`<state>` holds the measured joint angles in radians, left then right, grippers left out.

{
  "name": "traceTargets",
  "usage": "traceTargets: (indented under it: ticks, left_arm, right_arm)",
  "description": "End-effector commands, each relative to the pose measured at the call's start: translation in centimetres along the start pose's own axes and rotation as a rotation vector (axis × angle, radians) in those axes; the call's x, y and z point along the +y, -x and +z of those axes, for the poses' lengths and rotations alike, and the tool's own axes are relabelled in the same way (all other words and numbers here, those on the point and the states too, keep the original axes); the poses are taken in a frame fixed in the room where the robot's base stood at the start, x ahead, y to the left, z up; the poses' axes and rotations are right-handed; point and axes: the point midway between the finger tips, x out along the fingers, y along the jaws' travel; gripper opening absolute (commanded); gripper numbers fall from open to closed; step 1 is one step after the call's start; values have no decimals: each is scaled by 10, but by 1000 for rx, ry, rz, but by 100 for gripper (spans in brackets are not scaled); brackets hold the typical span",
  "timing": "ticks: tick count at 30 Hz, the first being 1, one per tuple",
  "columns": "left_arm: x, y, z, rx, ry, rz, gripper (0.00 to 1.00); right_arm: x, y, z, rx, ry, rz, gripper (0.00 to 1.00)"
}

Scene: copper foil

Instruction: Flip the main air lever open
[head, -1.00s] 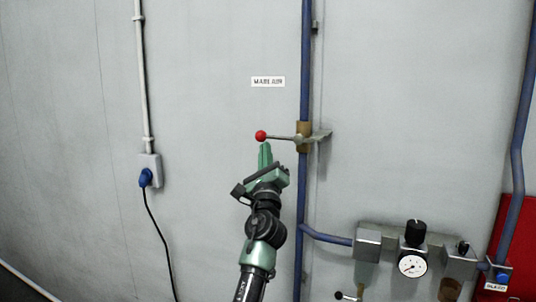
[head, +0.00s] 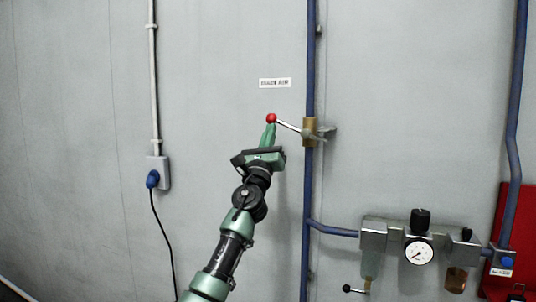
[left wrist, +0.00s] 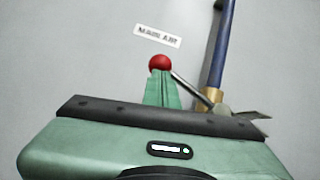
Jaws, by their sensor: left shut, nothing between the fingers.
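The main air lever (head: 289,126) is a thin metal rod with a red ball knob (head: 271,118) at its left end. It pivots at a brass valve (head: 309,131) on the vertical blue pipe and tilts up to the left. My left gripper (head: 270,130) is shut and empty, its fingertips right under the red knob and seeming to touch it. In the left wrist view the knob (left wrist: 160,63) sits at the tips of the green fingers (left wrist: 162,84), and the rod runs down right to the valve. My right gripper is out of view.
A label plate (head: 275,83) is on the wall above the lever. The blue pipe (head: 309,190) runs vertically right of my arm. A regulator with a gauge (head: 418,251) is at lower right. A socket with a blue plug (head: 153,179) is at left. The wall between is bare.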

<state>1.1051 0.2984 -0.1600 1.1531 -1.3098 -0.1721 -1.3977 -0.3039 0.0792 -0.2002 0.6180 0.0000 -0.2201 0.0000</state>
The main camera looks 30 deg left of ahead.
Motion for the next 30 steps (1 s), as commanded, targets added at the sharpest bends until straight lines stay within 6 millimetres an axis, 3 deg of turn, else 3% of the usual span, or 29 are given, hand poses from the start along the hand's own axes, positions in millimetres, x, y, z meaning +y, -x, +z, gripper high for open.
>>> traceTargets:
  ticks: [12,16,20,30]
  left_arm:
    - [-11,-20,25,-3,-305,-244,0]
    - [-18,-27,34,-2,-403,-321,0]
    - [-27,-35,43,0,-501,-400,0]
    - [-51,-47,57,1,-737,-589,0]
  right_arm:
    - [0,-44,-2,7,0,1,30]
    - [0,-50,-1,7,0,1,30]
    - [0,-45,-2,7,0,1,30]
    - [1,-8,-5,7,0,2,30]
